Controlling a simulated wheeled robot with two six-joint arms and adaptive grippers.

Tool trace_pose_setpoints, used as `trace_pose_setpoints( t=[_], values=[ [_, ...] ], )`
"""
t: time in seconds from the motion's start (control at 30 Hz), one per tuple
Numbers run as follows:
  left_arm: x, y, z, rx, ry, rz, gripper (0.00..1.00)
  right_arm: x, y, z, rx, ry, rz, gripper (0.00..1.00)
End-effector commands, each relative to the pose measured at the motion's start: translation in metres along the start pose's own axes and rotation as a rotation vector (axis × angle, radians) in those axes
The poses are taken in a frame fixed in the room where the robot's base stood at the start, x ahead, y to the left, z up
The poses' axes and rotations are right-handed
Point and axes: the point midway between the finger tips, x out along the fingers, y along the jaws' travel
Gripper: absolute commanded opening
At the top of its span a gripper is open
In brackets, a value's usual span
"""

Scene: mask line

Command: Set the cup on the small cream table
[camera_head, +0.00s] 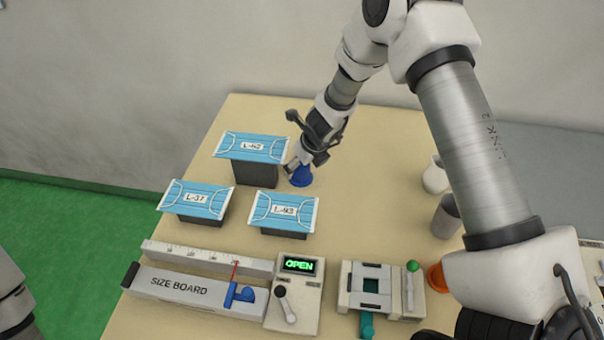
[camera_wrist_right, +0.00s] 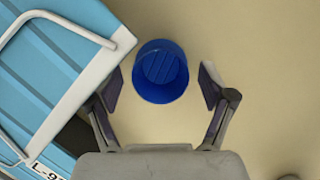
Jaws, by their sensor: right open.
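A small blue cup (camera_head: 301,177) stands on the cream tabletop (camera_head: 345,215), just right of the rear mask stand. It also shows in the right wrist view (camera_wrist_right: 160,72), between and slightly beyond the open fingers. My right gripper (camera_head: 304,158) points down at the cup, its fingers apart on either side and a visible gap to each. The gripper covers part of the cup in the head view. I cannot tell a separate small cream table from this top. My left arm shows only at the left edge; its gripper is out of view.
Blue masks (camera_head: 251,147) lie on dark blocks close left of the cup. A size board (camera_head: 185,284), a box reading OPEN (camera_head: 299,266) and a clamp fixture (camera_head: 370,286) line the front. White (camera_head: 435,177) and grey (camera_head: 446,217) containers stand right. The middle is clear.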

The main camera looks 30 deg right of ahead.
Motion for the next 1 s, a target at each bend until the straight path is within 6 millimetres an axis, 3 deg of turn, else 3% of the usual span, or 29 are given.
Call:
trace_pose_setpoints(
  t=[0.03, 0.1, 0.33, 0.5, 0.53, 0.63, 0.67, 1.0],
  values=[
    [0.008, 0.0, 0.0, 0.0, 0.001, 0.0, 0.76, 0.012, 0.0, -0.002, 0.0, 0.001, 0.0, 0.82],
    [0.01, 0.0, 0.0, 0.0, 0.0, 0.0, 0.76, 0.019, 0.0, -0.002, 0.0, 0.0, 0.0, 0.82],
    [0.008, 0.0, 0.0, 0.0, 0.001, 0.0, 0.76, 0.019, 0.0, -0.001, 0.001, 0.0, 0.0, 0.82],
    [0.008, 0.0, 0.0, 0.0, 0.0, 0.0, 0.76, 0.018, 0.0, -0.001, 0.001, 0.0, -0.001, 0.22],
    [0.008, 0.0, 0.0, 0.0, 0.0, 0.0, 0.76, 0.018, 0.0, -0.001, 0.001, 0.0, -0.001, 0.18],
    [0.008, 0.0, 0.0, 0.0, 0.001, 0.0, 0.76, 0.019, 0.0, -0.001, 0.001, 0.0, -0.001, 0.18],
    [0.008, 0.0, 0.0, 0.0, 0.001, 0.0, 0.76, 0.019, 0.0, -0.001, 0.001, 0.001, -0.001, 0.13],
    [-0.002, 0.0, 0.0, 0.0, 0.0, 0.0, 0.76, 0.009, 0.0, 0.003, 0.001, 0.001, -0.001, 0.12]
  ],
)
